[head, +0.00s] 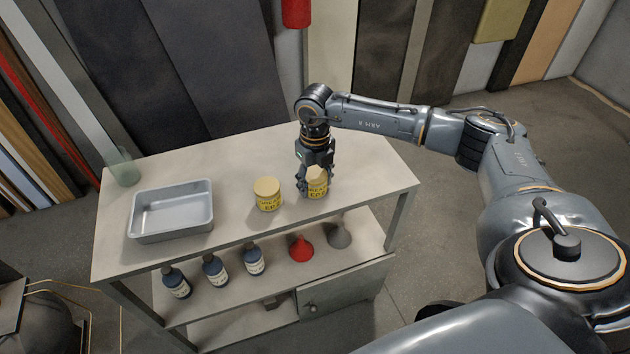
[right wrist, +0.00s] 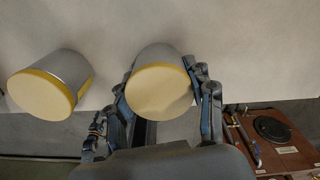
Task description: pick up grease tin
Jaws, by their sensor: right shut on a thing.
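Two yellow-labelled grease tins with cream lids stand on the top of the bench (head: 240,165) in the head view. My right gripper (head: 316,187) comes down from above onto the right-hand grease tin (head: 318,182) and is shut on it. In the right wrist view this tin (right wrist: 160,88) sits between the two fingers, one on each side. The other grease tin (head: 267,194) stands just left of the gripper, apart from it; it also shows in the right wrist view (right wrist: 45,88). The held tin seems to be at bench-top level; I cannot tell if it touches. My left gripper is not in view.
A grey metal tray (head: 171,210) and a greenish glass jar (head: 124,170) stand at the bench's left. The shelf below holds dark bottles (head: 215,270), a red funnel (head: 301,248) and a grey funnel (head: 339,236). The bench top right of the gripper is clear.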

